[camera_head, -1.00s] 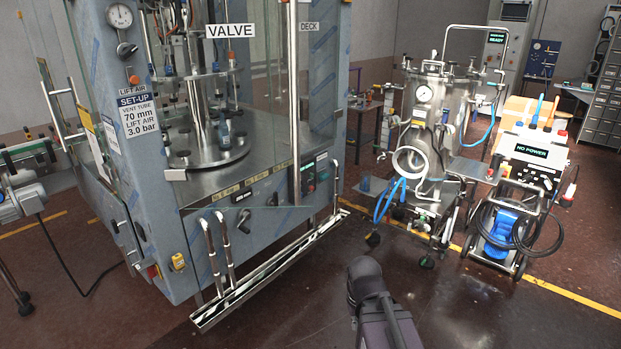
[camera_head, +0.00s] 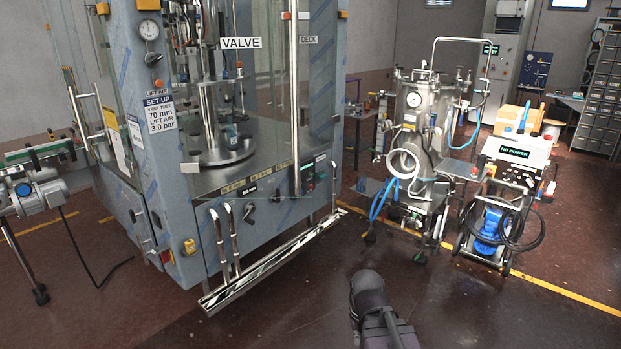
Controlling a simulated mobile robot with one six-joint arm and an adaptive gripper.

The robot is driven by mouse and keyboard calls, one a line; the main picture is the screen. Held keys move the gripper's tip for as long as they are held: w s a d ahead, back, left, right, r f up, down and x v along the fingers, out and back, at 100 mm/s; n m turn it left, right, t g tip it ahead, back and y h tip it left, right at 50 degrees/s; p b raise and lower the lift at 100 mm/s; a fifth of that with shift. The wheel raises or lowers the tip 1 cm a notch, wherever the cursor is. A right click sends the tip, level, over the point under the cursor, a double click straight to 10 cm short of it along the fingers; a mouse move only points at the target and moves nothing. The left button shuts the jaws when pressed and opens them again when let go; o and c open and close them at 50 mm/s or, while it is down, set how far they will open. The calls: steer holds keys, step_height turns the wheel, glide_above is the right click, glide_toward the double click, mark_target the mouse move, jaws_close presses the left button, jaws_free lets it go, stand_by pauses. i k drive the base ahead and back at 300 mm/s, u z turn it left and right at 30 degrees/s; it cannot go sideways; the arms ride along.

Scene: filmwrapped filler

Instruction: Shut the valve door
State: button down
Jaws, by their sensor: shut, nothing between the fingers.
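The valve door is a clear pane with the white VALVE label (camera_head: 240,43) on the front of the blue-grey filling machine (camera_head: 180,215). A long upright metal bar (camera_head: 294,100) runs down the pane's right side. The pane's lower edge and the bar overlap the control strip below the deck, so the door appears to stand out from the frame; how far is hard to tell. A dark section of my own arm rises from the bottom edge, right of centre, apart from the machine. My gripper is not in view.
A drip tray (camera_head: 270,263) and bent pipes (camera_head: 222,240) project low in front. A steel vessel trolley (camera_head: 412,150) and a NO POWER cart (camera_head: 510,170) stand right. Floor in front is clear.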

mark_target(250, 41)
steer(key=k, duration=0.7)
steer(key=u, duration=0.45)
steer(key=i, duration=0.75)
steer(key=u, duration=0.35)
steer(key=i, duration=1.4)
steer(key=z, duration=0.55)
